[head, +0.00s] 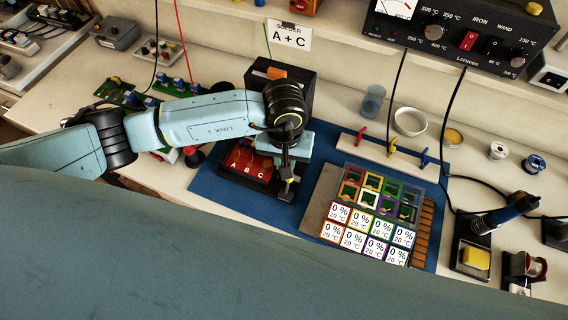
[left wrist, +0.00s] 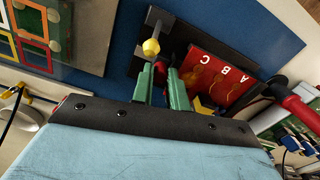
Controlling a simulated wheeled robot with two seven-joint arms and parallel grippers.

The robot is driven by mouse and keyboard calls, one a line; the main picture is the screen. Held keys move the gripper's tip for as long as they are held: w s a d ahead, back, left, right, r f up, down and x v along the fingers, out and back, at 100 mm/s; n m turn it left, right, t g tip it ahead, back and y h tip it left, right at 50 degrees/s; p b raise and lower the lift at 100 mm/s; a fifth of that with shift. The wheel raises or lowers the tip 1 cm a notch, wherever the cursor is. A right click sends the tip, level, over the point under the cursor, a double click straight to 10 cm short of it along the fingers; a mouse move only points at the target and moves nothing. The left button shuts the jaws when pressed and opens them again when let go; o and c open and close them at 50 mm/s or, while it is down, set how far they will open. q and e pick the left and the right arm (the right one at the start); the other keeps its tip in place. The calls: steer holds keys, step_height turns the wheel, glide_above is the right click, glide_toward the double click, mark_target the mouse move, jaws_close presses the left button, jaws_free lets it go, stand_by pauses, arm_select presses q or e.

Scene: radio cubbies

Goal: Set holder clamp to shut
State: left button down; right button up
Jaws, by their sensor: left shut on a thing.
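The holder (head: 240,182) is a dark frame on the blue mat, with a red board (head: 247,165) marked A, B, C in it. The red board also shows in the left wrist view (left wrist: 217,78). My left gripper (head: 288,168) is over the holder's right end, pointing down. In the left wrist view its green fingers (left wrist: 162,88) are closed around a dark part at the holder's edge, seemingly the holder clamp (left wrist: 160,70). The fingers hide much of the clamp. My right gripper is not in view.
A grey tray of coloured frames and white "0 %" tiles (head: 368,232) lies right of the holder. A black box (head: 284,80) stands behind my left wrist. Green circuit boards (head: 118,90) lie to the left. A soldering station (head: 450,35) stands at the back right.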

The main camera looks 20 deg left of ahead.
arm_select(q)
steer(key=shift+a, duration=0.2)
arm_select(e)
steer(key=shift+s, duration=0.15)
arm_select(q)
steer(key=c, duration=1.4)
jaws_free()
steer(key=shift+a, duration=0.1)
steer(key=shift+o, duration=0.2)
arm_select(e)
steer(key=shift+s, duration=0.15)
arm_select(q)
step_height(320, 180, up, 13)
steer(key=shift+r, duration=0.2)
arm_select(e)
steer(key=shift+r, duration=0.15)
